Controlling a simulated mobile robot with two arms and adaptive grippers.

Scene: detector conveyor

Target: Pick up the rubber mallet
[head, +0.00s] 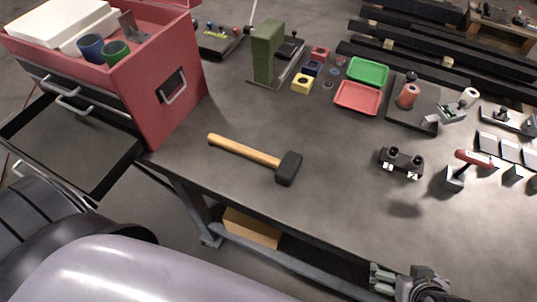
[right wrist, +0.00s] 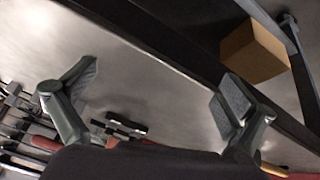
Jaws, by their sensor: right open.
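The rubber mallet (head: 287,170) lies flat on the grey workbench (head: 330,205), left of the middle in the head view. Its black head points right and its wooden handle (head: 245,150) runs up to the left, towards the red toolbox. My right gripper (head: 405,280) is at the bottom right of the head view, near the bench's front edge, well apart from the mallet. In the right wrist view my right gripper (right wrist: 155,98) has its fingers wide apart with nothing between them. My left gripper is not in view.
A red toolbox (head: 180,58) with an open drawer (head: 75,140) stands left of the mallet. A black twin-barrel device (head: 401,162) and a red-handled tool (head: 473,158) lie to the right. A cardboard box (head: 252,228) sits below the bench. The bench around the mallet is clear.

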